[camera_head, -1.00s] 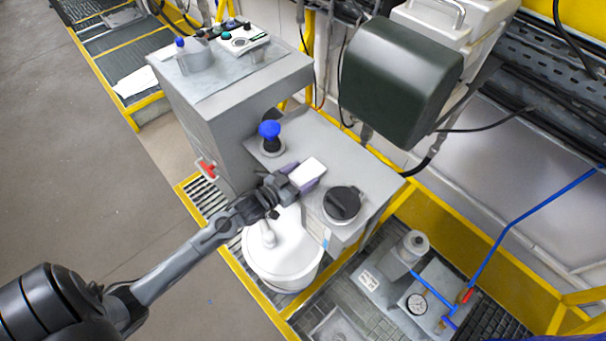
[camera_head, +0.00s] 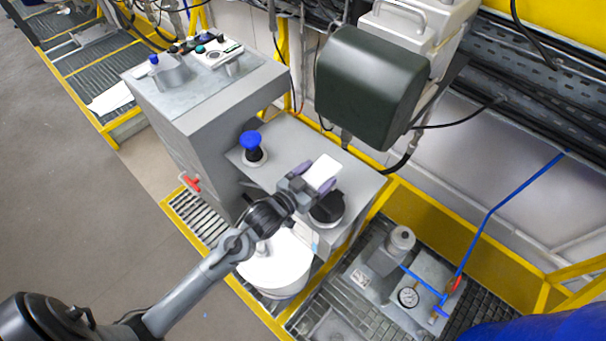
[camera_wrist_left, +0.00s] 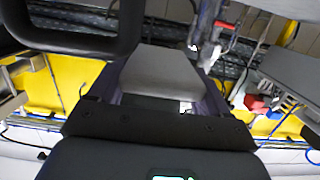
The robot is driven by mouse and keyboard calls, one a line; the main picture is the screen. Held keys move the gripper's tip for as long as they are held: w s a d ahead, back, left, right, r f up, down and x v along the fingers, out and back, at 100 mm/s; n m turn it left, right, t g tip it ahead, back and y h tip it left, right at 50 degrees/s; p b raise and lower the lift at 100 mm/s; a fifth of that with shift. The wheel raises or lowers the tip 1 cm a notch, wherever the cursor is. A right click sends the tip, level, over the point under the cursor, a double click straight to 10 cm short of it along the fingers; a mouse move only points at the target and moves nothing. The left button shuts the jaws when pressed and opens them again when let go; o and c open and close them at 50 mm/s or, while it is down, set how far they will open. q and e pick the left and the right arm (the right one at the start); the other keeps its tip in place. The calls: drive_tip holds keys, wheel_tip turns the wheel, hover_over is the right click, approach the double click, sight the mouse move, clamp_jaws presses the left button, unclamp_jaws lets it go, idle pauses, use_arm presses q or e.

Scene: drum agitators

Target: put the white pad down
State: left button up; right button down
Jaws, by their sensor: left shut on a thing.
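The white pad (camera_head: 322,172) is between the fingers of my left gripper (camera_head: 315,180), which is shut on it. The gripper and pad are over the grey cabinet top, between the blue knob (camera_head: 251,140) and the black round cap (camera_head: 327,208), partly in front of the cap. The head view does not show clearly whether the pad touches the surface. In the left wrist view the pad (camera_wrist_left: 163,72) shows as a grey-white block held between the fingers. My right gripper does not show.
A white drum (camera_head: 275,268) stands below my left arm. A dark green box (camera_head: 365,88) hangs behind the cabinet. A taller grey cabinet (camera_head: 200,95) stands to the left, with a red valve handle (camera_head: 191,183). A pump with a gauge (camera_head: 408,297) sits at the lower right.

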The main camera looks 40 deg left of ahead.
use_arm(q)
drive_tip(key=shift+d+r, duration=0.25)
drive_tip(key=shift+d, duration=0.25)
drive_tip(key=shift+s+d+r, duration=0.1)
drive_tip(key=shift+d+r, duration=0.15)
drive_tip(key=shift+r, duration=0.05)
drive_tip(key=s+d+r+n+y, duration=0.1)
drive_tip(key=s+r+y, duration=0.15)
drive_tip(key=s, duration=0.35)
wheel_tip(320, 180, up, 21)
drive_tip(key=s+p, duration=0.2)
drive_tip(key=p, duration=2.8)
drive_tip(key=shift+s, duration=0.25)
drive_tip(key=shift+h, duration=0.25)
